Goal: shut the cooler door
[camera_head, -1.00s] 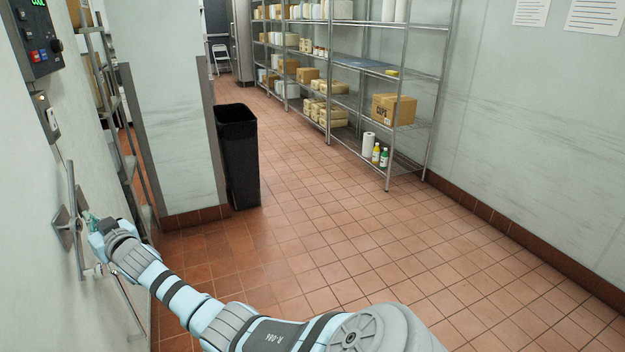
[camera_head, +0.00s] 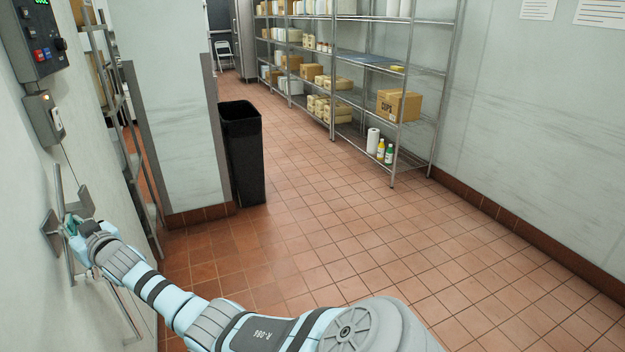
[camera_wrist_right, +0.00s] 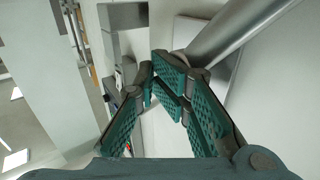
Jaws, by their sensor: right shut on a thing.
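The cooler door (camera_head: 22,290) is the pale panel at the left edge of the head view; its outline and how far it stands open are hard to make out. Its handle (camera_head: 60,190) is an upright metal bar on grey mounts. My right gripper (camera_head: 70,228) is shut on this handle at about its middle. In the wrist view the handle (camera_wrist_right: 238,38) is a thick metal tube running down from the upper right to the green finger pads of my right gripper (camera_wrist_right: 172,80). My left gripper is in neither view.
A control panel (camera_head: 38,38) and a small switch box (camera_head: 44,118) are above the handle. A black bin (camera_head: 241,155) stands by a wall pillar (camera_head: 170,110). Wire shelving (camera_head: 412,120) lines the far right wall. The tiled floor (camera_head: 330,230) between is clear.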

